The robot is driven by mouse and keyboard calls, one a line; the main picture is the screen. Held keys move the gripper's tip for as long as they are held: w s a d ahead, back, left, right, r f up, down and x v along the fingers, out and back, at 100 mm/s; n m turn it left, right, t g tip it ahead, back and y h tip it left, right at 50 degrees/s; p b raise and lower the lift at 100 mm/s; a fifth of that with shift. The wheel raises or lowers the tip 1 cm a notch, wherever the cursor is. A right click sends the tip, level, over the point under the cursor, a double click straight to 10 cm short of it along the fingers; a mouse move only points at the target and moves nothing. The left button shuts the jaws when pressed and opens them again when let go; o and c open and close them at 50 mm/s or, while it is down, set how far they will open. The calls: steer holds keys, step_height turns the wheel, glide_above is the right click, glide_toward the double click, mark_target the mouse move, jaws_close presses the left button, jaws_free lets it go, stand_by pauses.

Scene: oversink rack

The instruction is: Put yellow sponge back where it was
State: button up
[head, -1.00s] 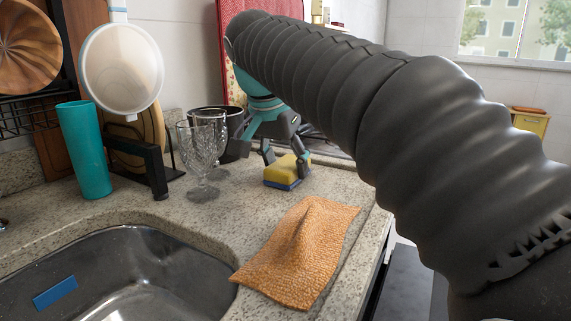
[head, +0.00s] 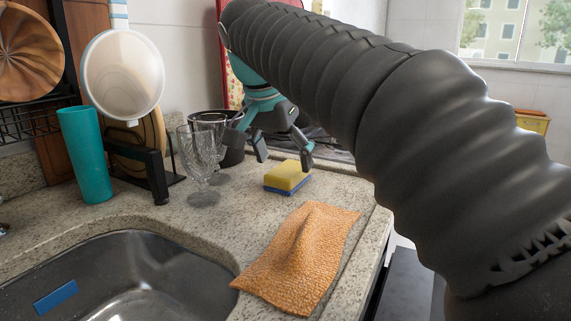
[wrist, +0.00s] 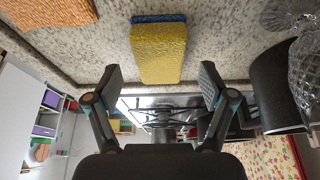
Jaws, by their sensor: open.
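The yellow sponge (head: 287,176) with a blue layer underneath lies on the granite counter behind the orange cloth, right of the glasses. In the wrist view the sponge (wrist: 158,52) lies beyond the open fingers, between their lines and not touched. My gripper (head: 283,160) is open and empty, just above and behind the sponge. Both fingers (wrist: 160,85) show spread wide in the wrist view. A flat blue piece (head: 55,297) is on the left inner wall of the sink (head: 150,285).
An orange cloth (head: 298,255) lies on the counter at the sink's right edge. Clear glasses (head: 203,155) and a dark pot (head: 232,150) stand close left of my gripper. A teal cup (head: 86,150) and dish rack (head: 155,175) are farther left. The stove (wrist: 160,108) lies behind.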

steer(key=p+v, duration=0.1)
steer(key=v, duration=0.8)
steer(key=shift+s+r, duration=0.15)
steer(key=shift+r, duration=0.05)
steer(key=shift+a, duration=0.1)
